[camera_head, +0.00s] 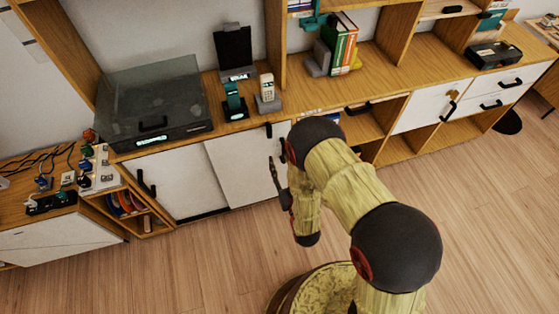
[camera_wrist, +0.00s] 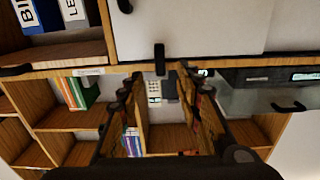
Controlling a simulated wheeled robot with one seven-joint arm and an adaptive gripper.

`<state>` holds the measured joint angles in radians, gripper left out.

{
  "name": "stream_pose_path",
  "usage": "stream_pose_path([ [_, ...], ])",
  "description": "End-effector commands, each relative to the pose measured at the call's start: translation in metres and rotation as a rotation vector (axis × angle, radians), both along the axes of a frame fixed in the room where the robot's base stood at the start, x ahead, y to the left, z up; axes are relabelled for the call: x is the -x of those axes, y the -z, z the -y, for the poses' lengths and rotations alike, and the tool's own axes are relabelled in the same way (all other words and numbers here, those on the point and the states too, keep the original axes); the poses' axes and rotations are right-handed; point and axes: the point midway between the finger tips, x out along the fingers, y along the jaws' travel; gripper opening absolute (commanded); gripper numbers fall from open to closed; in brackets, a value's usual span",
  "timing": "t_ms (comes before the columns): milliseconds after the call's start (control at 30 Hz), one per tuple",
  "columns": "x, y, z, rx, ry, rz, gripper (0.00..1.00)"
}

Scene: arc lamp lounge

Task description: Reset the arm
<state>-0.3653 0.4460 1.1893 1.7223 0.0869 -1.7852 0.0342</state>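My arm shows in the head view as pale yellow links with dark joints, bent in front of the long wooden cabinet (camera_head: 383,80). My gripper (camera_head: 277,178) is a small dark shape at the left side of the arm, in front of the white cabinet doors. In the wrist view my gripper (camera_wrist: 158,78) has its two dark fingers spread apart with a clear gap between them. The gap holds nothing; cabinet shelves show behind it. Part of the gripper is hidden by the arm in the head view.
On the cabinet stand a record player (camera_head: 150,100) with a dark lid, a cordless phone (camera_head: 266,90), a dark stand (camera_head: 234,50) and books (camera_head: 342,45). A low unit (camera_head: 50,235) with cables stands at left. The wooden floor (camera_head: 200,270) is clear.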

Motion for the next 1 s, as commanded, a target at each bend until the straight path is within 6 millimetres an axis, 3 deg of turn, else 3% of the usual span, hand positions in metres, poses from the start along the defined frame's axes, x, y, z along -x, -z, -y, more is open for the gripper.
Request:
stream_pose_path([
  [367,0.0,0.0,0.0,0.001,0.0,-0.001,0.35],
  [467,0.0,0.01,0.0,0.012,0.0,-0.034,0.35],
  [600,0.007,0.056,0.002,0.063,0.001,-0.2,0.35],
  [700,0.03,0.108,0.01,0.127,-0.001,-0.405,0.35],
  [800,0.055,0.145,0.016,0.187,-0.005,-0.6,0.35],
  [900,0.072,0.16,0.02,0.235,-0.009,-0.762,0.35],
  [1000,0.086,0.16,0.025,0.276,-0.01,-0.908,0.35],
])
